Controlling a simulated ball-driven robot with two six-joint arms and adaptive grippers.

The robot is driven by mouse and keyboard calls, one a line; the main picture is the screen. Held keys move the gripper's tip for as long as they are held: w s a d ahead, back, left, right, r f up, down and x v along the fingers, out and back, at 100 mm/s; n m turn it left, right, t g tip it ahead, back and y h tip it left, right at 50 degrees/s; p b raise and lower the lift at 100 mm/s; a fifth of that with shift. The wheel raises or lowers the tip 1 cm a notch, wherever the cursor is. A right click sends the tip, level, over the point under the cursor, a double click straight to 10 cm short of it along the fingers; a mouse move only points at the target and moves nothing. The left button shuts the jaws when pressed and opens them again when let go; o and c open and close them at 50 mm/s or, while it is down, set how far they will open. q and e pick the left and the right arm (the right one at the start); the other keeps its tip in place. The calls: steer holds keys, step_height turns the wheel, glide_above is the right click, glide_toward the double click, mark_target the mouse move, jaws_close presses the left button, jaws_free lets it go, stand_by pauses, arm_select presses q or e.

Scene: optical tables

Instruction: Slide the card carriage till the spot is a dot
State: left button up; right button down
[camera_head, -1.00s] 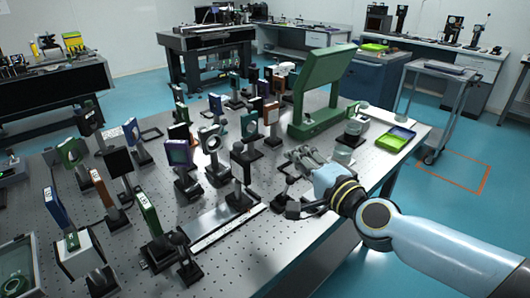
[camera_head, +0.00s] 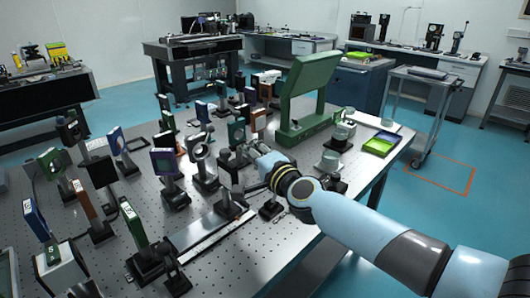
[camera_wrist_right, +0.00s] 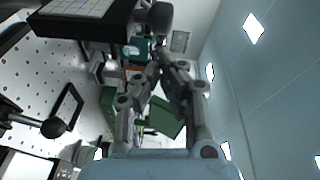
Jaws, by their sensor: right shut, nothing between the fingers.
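A rail with a pale scale strip (camera_head: 205,235) lies along the near part of the table. A dark carriage (camera_head: 229,208) sits at its far right end, carrying a grey plate (camera_head: 225,178) that looks like the card, seen nearly edge-on. My right gripper (camera_head: 240,158) is shut and empty, just right of and behind the plate's top; contact cannot be told. In the right wrist view a dark-framed panel with a pale gridded face (camera_wrist_right: 80,10), probably the card, is close to the fingers (camera_wrist_right: 158,72). I cannot make out a light spot. My left gripper is out of view.
Several mounted optics crowd the table left of and behind the rail, including a green-edged plate (camera_head: 134,222) at its near end. A tall green stand (camera_head: 300,105) and a green tray (camera_head: 380,144) are at the right.

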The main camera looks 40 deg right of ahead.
steer(key=shift+w+a+f, duration=0.1)
steer(key=shift+w+a, duration=0.1)
steer(key=shift+a, duration=0.35)
